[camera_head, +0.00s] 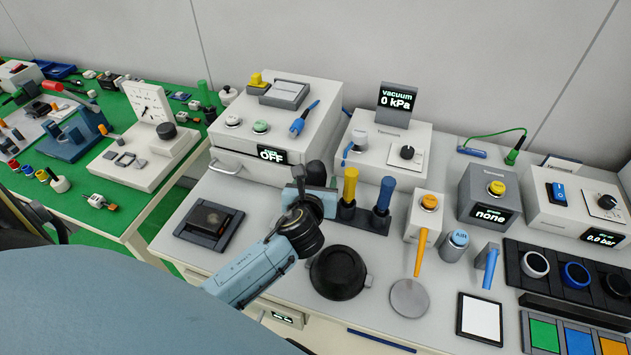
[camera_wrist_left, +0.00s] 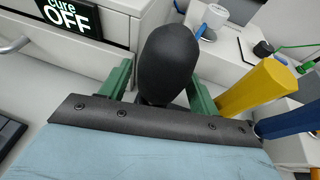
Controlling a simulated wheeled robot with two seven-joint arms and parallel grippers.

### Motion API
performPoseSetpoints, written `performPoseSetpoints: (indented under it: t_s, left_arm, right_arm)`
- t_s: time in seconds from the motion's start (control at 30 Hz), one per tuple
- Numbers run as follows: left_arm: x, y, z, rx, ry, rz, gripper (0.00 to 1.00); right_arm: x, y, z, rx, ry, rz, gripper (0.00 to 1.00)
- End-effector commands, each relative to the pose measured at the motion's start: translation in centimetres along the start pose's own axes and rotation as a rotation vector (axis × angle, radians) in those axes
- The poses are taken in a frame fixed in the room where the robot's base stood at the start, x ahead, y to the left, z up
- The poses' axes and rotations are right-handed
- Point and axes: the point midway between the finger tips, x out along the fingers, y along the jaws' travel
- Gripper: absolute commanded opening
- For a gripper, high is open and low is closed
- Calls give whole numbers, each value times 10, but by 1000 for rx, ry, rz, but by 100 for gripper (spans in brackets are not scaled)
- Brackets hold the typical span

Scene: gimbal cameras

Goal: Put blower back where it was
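The blower looks to be the black rounded bulb (camera_head: 316,174) in front of the white cure box. In the left wrist view the bulb (camera_wrist_left: 168,65) stands up between the two green fingers of my left gripper (camera_wrist_left: 160,82). The fingers lie close along both sides of it, and it appears held; its lower end is hidden by the gripper body. In the head view my left gripper (camera_head: 315,182) reaches over the bench, just left of the yellow handle (camera_head: 349,187). My right gripper is not in view.
A dark rack (camera_head: 374,226) holds the yellow and blue (camera_head: 384,196) handles close by. A black bowl (camera_head: 338,274) and a grey disc (camera_head: 409,298) lie nearer the front. A dark square tray (camera_head: 240,221) lies left. The cure box (camera_head: 285,120) reads OFF.

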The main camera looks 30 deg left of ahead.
Motion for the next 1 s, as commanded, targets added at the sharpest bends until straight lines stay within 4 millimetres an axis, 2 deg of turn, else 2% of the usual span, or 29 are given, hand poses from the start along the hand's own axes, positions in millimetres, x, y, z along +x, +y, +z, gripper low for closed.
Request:
performPoseSetpoints:
  t_s: [0.37, 0.47, 0.8, 1.0]
  left_arm:
    - [-2, 0, 5, -2, -1, 1, 66]
    - [-14, 0, 3, 0, 2, -1, 66]
    - [-86, 0, 3, -1, 3, -1, 66]
    - [-114, 0, 4, -1, 0, 0, 66]
  right_arm:
    - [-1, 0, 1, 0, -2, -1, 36]
    - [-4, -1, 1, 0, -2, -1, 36]
    - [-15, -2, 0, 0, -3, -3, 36]
    - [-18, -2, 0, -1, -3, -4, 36]
